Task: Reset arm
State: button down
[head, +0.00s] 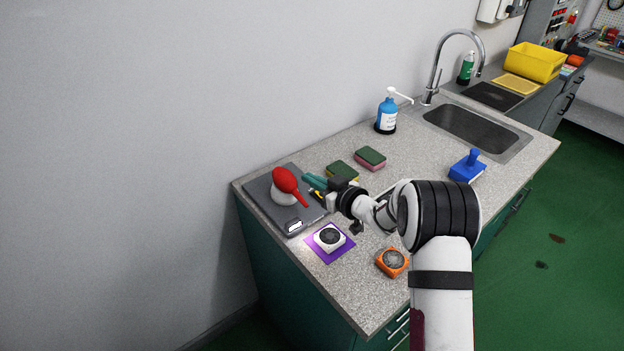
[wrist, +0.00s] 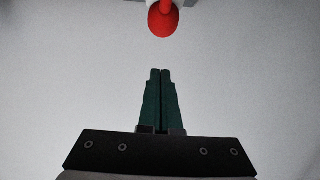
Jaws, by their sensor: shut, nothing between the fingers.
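My gripper (head: 314,182) has teal fingers and is above the counter, near the right edge of a grey tray (head: 263,200). In the wrist view my gripper (wrist: 160,72) shows its two fingers side by side, shut and empty. A red spoon-shaped thing (head: 285,179) rests on a white holder (head: 283,197) on the tray, left of the fingers. Its red rounded end also shows at the top of the wrist view (wrist: 162,22), apart from the fingertips. Part of the counter behind my arm is hidden.
A white fan-like box (head: 322,244) sits on a purple mat (head: 318,256); an orange one (head: 391,263) is to its right. Two sponges (head: 371,158), a blue bottle (head: 387,112), a blue brush (head: 467,168) and a sink (head: 478,128) lie beyond.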

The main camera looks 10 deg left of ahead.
dwell(0.3)
jog(key=d+r+m+t+h, duration=0.1)
jog(key=d+r+m+h, duration=0.4)
jog(key=d, duration=0.3)
jog(key=s+d+r+m+g+h, duration=0.1)
jog(key=s+d+m+g+h, duration=0.15)
jog(key=s+d, duration=0.35)
jog(key=s+d+r+m+g+h, duration=0.15)
jog(key=s+d+h, duration=0.25)
jog(key=s, duration=0.4)
jog(key=s+a+m+g+y, duration=0.1)
jog(key=s+g, duration=0.3)
jog(key=s, duration=1.2)
jog(key=s+a+f+m+g+y, duration=0.1)
jog(key=s+a+m+g, duration=0.2)
jog(key=s, duration=1.3)
jog(key=shift+a+f+m+g, duration=0.2)
jog(key=shift+m+g, duration=0.3)
jog(key=shift+m, duration=0.3)
